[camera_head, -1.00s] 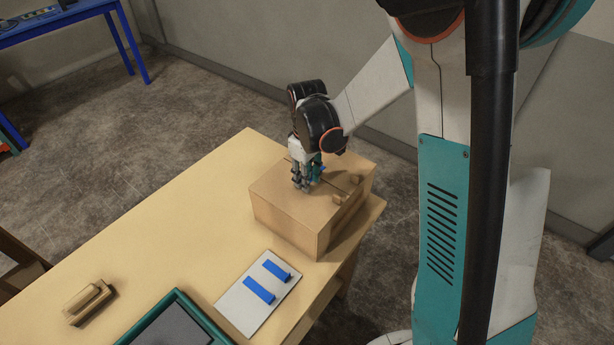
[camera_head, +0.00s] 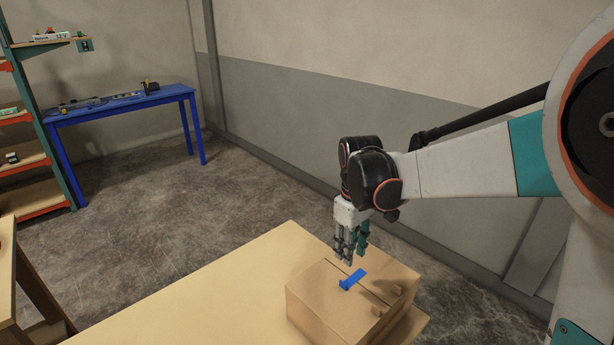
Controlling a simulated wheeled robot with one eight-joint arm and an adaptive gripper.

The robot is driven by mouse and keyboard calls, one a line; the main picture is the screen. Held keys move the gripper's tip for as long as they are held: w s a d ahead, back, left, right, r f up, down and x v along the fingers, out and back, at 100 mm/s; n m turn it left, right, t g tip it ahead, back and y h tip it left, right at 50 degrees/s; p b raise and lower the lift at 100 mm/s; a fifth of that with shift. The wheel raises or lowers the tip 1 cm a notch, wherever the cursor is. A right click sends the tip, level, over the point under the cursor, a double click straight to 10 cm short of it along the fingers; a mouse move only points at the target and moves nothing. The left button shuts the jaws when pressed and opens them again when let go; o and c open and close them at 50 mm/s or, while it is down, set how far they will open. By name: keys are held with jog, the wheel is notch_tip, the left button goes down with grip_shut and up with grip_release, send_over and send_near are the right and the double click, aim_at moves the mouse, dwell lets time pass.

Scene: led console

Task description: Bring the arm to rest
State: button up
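My gripper (camera_head: 350,254) hangs above the wooden box (camera_head: 320,297), pointing down. Its fingers look apart, with nothing seen between them. A blue piece (camera_head: 353,279) lies on the box's top, across or beside a dark slot line; I cannot tell whether it sits in the slot. The fingertips appear a little above and behind the blue piece, clear of it. My arm reaches in from the right, with its wrist bent down over the box.
The box stands at the right end of the wooden table (camera_head: 215,300), whose visible top to the left is clear. Small wooden blocks (camera_head: 397,290) are on the box's right side. A blue table (camera_head: 125,107) and a shelf (camera_head: 35,165) stand at the back left, by the wall.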

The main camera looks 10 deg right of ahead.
jog(key=s+d+r+m+t+b, duration=0.1)
jog(key=s+m+t+b, duration=0.1)
jog(key=s, duration=0.8)
jog(key=s+d+r+m+t+b, duration=0.1)
jog(key=s+d+m+t+b, duration=0.1)
jog(key=s+m+t, duration=0.3)
jog(key=s, duration=0.4)
jog(key=shift+s+r, duration=0.3)
jog(key=shift+s, duration=0.1)
